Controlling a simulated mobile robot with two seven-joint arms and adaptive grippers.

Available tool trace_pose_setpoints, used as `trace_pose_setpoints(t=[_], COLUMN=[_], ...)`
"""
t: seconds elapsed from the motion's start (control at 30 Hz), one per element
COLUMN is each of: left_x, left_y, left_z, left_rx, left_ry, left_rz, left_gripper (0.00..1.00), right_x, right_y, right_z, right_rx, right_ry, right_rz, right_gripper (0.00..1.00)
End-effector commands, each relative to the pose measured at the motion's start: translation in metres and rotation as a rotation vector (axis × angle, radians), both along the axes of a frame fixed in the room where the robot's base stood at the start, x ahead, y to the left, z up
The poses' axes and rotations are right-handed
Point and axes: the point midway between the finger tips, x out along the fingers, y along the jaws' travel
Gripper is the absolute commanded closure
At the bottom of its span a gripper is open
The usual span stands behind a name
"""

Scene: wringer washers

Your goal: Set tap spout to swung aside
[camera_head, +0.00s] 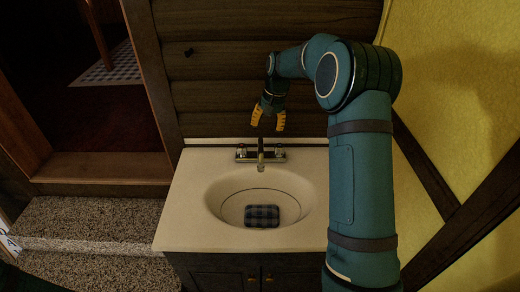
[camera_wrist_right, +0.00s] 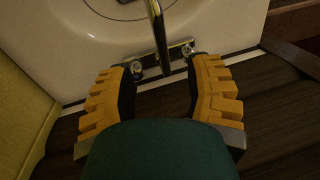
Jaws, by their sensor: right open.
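The tap spout (camera_head: 261,154) stands at the back of the sink between two small handles and points forward over the basin. In the right wrist view the spout (camera_wrist_right: 157,30) is a shiny metal tube running from the tap base up the picture. My right gripper (camera_head: 267,124) has yellow fingers and hangs above and behind the tap. In the wrist view its open fingers (camera_wrist_right: 166,72) lie to either side of the tap base, with nothing visibly held. I cannot tell whether they touch the tap. My left gripper is not in view.
The cream sink counter (camera_head: 188,210) has an oval basin (camera_head: 225,197) with a dark checked item (camera_head: 262,215) in it. A dark plank wall (camera_head: 225,95) stands close behind the tap. A yellow wall (camera_head: 455,110) is at the right. Carpeted steps (camera_head: 95,220) lie at the left.

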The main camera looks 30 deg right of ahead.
Motion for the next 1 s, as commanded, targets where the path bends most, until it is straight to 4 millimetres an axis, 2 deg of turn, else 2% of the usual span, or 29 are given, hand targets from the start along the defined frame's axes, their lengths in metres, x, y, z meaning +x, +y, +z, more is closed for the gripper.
trace_pose_setpoints(t=[0.03, 0.2, 0.5, 0.7, 1.0], left_x=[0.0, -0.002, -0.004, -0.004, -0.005], left_y=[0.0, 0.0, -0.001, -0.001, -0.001], left_z=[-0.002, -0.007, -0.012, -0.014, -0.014], left_rx=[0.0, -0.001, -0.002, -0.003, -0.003], left_ry=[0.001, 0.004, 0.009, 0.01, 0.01], left_rz=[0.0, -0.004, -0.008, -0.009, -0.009], left_gripper=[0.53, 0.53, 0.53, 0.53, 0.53], right_x=[0.0, 0.004, 0.01, 0.012, 0.012], right_y=[0.002, 0.007, 0.014, 0.017, 0.017], right_z=[-0.012, -0.046, -0.097, -0.112, -0.115], right_rx=[0.001, 0.001, 0.0, 0.0, 0.0], right_ry=[0.004, 0.005, 0.004, 0.002, 0.001], right_rz=[0.001, 0.002, 0.001, 0.0, 0.001], right_gripper=[0.49, 0.49, 0.49, 0.49, 0.49])
